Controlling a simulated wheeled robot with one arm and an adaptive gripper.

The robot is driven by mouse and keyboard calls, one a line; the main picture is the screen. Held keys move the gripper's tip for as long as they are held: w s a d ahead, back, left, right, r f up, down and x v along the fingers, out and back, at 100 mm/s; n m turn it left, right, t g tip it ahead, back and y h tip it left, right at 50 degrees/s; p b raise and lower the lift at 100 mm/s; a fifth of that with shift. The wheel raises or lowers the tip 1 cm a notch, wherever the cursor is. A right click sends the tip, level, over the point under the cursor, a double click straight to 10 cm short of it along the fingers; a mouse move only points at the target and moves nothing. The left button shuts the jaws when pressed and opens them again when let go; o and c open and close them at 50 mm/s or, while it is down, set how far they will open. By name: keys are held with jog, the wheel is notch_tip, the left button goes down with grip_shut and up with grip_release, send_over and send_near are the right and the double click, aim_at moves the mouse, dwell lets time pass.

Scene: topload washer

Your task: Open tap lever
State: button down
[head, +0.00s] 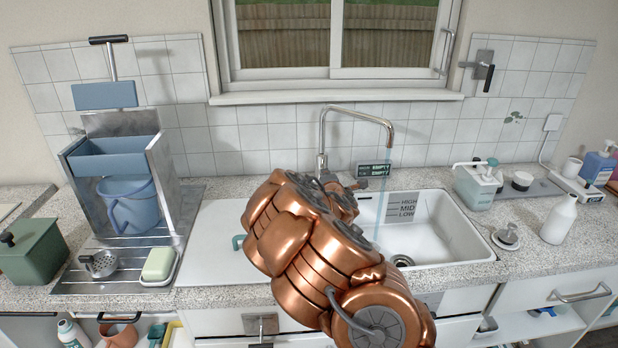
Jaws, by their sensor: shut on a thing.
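The chrome tap (322,135) stands behind the white sink (440,225), its spout arching to the right over the basin. My copper arm crosses the middle of the head view and covers the left part of the sink. My gripper (358,186) is at the tap's base, small and partly hidden behind the arm. It is shut on the tap lever, which is mostly hidden there. A thin pale blue translucent column, like water, runs from the spout down into the basin.
A level plate (401,208) marked HIGH, MID, LOW stands in the basin. A small display (377,169) reads EMPTY. A soap pump (478,185) and white bottle (560,220) stand right. A blue bucket (130,205) and green box (35,250) stand left.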

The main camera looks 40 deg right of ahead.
jog(key=shift+w+r+b, duration=0.2)
jog(key=shift+r+b, duration=0.3)
jog(key=shift+b, duration=0.05)
jog(key=shift+r, duration=0.3)
jog(key=c, duration=1.2)
grip_release()
jog(key=shift+d, duration=0.1)
jog(key=shift+f, duration=0.15)
jog(key=shift+s, duration=0.1)
jog(key=shift+s+a, duration=0.3)
jog(key=shift+s, duration=0.15)
jog(key=shift+r+v, duration=0.2)
jog(key=shift+v, duration=3)
